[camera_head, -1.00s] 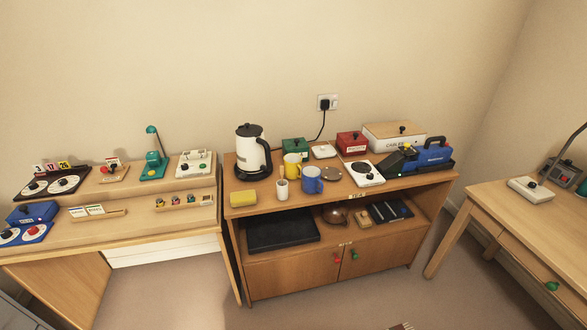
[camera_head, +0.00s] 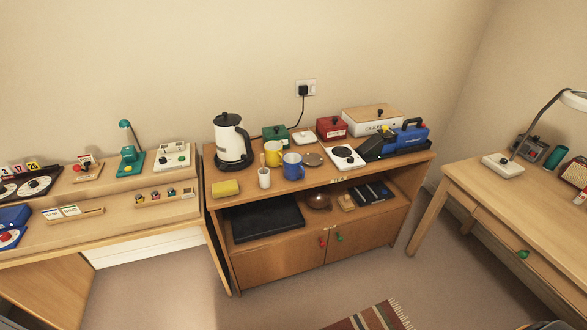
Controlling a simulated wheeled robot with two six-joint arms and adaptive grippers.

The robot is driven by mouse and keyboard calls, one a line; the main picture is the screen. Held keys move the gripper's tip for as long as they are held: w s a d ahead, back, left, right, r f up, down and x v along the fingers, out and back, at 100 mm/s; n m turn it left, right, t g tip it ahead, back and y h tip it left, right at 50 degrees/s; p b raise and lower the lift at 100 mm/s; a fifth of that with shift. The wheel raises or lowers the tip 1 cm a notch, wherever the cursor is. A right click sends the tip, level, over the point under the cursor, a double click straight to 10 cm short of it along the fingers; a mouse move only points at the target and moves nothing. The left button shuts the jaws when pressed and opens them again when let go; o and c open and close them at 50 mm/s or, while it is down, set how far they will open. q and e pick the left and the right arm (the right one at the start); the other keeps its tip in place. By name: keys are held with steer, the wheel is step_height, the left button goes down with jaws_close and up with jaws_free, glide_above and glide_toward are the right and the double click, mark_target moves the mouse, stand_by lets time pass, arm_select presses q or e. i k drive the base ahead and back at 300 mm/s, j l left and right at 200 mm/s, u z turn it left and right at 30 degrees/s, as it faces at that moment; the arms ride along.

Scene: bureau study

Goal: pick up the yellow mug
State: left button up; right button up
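The yellow mug (camera_head: 273,153) stands upright on top of the wooden cabinet (camera_head: 235,200), behind and left of a blue mug (camera_head: 293,167). The blue mug hides part of its right side. A small white cup (camera_head: 264,178) with a stick in it stands in front of it. Neither of my grippers shows in the head view.
A white kettle (camera_head: 229,142) stands left of the mugs, with a yellow sponge (camera_head: 225,188) in front. Green (camera_head: 275,135) and red (camera_head: 331,128) boxes stand behind. A white hotplate (camera_head: 345,157) is to the right. A striped rug (camera_head: 372,317) lies on open floor.

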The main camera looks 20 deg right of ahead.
mark_target(273, 149)
steer(key=i+l, duration=0.1)
steer(key=i, duration=0.45)
steer(key=i+l, duration=0.15)
steer(key=i, duration=0.4)
steer(key=z, duration=0.05)
